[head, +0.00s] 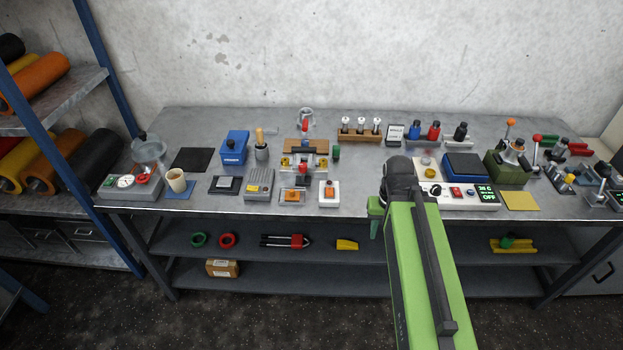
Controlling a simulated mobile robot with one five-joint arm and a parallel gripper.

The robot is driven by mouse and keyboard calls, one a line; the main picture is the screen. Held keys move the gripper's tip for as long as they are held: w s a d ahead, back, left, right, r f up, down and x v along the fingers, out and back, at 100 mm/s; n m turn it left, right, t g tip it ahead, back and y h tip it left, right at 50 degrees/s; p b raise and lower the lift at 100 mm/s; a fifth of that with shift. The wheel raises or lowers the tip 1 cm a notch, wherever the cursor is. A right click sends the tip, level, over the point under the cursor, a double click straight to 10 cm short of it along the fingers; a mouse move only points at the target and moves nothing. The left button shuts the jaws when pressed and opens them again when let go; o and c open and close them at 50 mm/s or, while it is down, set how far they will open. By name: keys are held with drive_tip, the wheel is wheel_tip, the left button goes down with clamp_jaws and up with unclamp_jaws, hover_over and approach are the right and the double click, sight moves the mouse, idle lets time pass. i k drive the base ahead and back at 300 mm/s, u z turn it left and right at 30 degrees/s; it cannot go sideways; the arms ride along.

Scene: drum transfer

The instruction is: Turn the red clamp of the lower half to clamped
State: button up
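No part is clearly readable as the red clamp of the lower half. Red candidates are a small red lever (304,129) at the back middle below a metal ring (306,116), a red part on the central fixture (303,168), and a red handle (578,149) at the far right. An olive box with a metal top (508,167) and an orange-knobbed lever (510,123) stands near the right. Their clamp states are too small to tell. My gripper (376,215) is near the bench's front edge, right of the central fixture, partly hidden by my arm; its opening cannot be read.
The grey bench (350,192) is crowded: a blue box (233,148), a bottle rack (360,134), a control panel with a green display (487,197). A lower shelf (330,262) holds tools. A roll rack (45,110) stands left. Bare bench lies just left of my arm.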

sight(302, 166)
drive_tip(key=u, duration=0.65)
drive_tip(key=i, duration=1)
drive_tip(key=z, duration=1.3)
drive_tip(key=k, duration=1.5)
drive_tip(key=u, duration=0.65)
drive_tip(key=i, duration=0.95)
drive_tip(key=z, duration=0.05)
